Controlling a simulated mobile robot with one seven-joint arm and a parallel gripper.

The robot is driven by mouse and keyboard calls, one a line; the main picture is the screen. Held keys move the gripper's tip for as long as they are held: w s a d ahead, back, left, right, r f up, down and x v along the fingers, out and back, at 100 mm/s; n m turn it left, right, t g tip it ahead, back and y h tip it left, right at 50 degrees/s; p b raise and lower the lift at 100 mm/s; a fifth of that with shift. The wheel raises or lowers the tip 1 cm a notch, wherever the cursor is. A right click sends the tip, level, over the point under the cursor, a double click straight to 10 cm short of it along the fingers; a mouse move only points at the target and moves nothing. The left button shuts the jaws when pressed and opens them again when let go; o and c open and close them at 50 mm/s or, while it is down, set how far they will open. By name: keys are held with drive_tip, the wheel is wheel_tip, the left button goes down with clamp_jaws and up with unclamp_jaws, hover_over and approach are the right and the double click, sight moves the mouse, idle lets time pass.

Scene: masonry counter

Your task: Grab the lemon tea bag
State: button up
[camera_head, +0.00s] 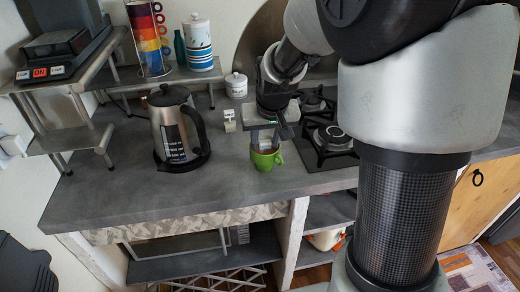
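My gripper (265,142) points down over the counter, with its fingertips at the mouth of a small green mug (266,160). The fingers are small and partly merge with the mug's rim, so I cannot tell whether they are open or shut, or whether anything is between them. I cannot make out a lemon tea bag in this view. The inside of the mug is mostly hidden by the gripper.
A steel kettle (174,128) stands left of the mug on the grey counter (225,180). A small white lidded jar (237,86), a small white object (229,121) and a gas hob (328,138) are nearby. A shelf holds stacked coloured cups (150,38). The front counter is clear.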

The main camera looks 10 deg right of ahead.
clamp_jaws()
drive_tip(key=shift+r, duration=0.15)
